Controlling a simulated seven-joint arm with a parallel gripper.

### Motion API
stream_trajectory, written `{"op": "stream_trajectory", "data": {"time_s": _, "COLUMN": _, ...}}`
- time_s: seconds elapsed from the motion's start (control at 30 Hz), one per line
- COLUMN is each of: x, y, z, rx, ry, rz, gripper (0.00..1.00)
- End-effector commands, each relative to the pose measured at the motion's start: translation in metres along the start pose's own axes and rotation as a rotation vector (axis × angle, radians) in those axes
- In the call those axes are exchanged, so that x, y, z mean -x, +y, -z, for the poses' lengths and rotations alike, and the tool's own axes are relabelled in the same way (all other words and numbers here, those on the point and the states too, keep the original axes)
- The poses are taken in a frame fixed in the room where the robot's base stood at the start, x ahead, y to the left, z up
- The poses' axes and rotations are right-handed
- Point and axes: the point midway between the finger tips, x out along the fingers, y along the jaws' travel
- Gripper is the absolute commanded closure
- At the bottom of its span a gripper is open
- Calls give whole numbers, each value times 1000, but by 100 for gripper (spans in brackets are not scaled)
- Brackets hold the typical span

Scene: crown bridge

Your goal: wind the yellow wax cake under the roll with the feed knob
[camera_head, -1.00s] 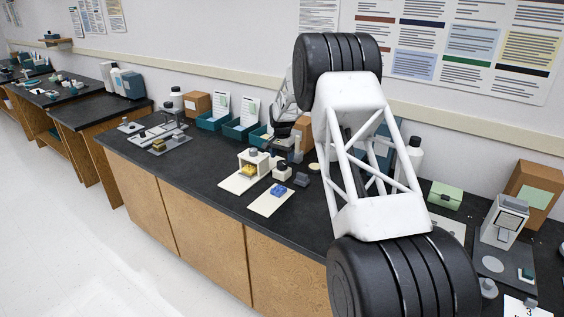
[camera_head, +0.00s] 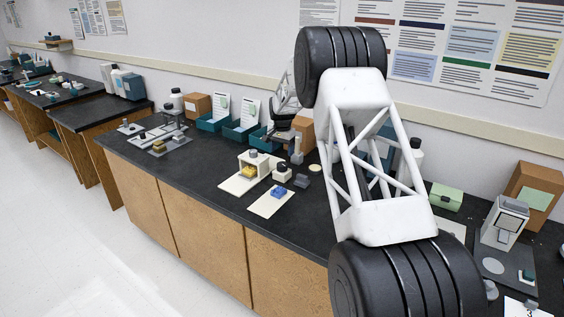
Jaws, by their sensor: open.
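A small yellow block (camera_head: 248,172), which looks like the wax cake, sits at the front opening of a small white stand (camera_head: 242,160) on a pale board. A dark round knob-like part (camera_head: 253,153) shows on the stand; I cannot tell whether it is the feed knob, and the roll is not clear. My gripper (camera_head: 281,138) is small and dark in this view, behind and to the right of the stand, above the bench and apart from the stand. It is open and looks empty; its fingertips are hard to make out.
A blue block (camera_head: 278,191) lies on another pale board in front. A dark-topped white piece (camera_head: 282,171) and a grey block (camera_head: 302,180) stand to the right. Teal bins (camera_head: 236,132) line the back. Bare bench lies left of the stand.

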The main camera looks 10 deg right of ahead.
Motion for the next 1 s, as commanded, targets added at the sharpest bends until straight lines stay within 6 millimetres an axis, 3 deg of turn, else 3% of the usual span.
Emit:
{"op": "stream_trajectory", "data": {"time_s": 0.37, "x": 0, "y": -1, "z": 0, "rx": 197, "ry": 0, "rz": 0, "gripper": 25}}
{"op": "stream_trajectory", "data": {"time_s": 1.0, "x": -1, "y": -4, "z": 0, "rx": 1076, "ry": 0, "rz": 0, "gripper": 25}}
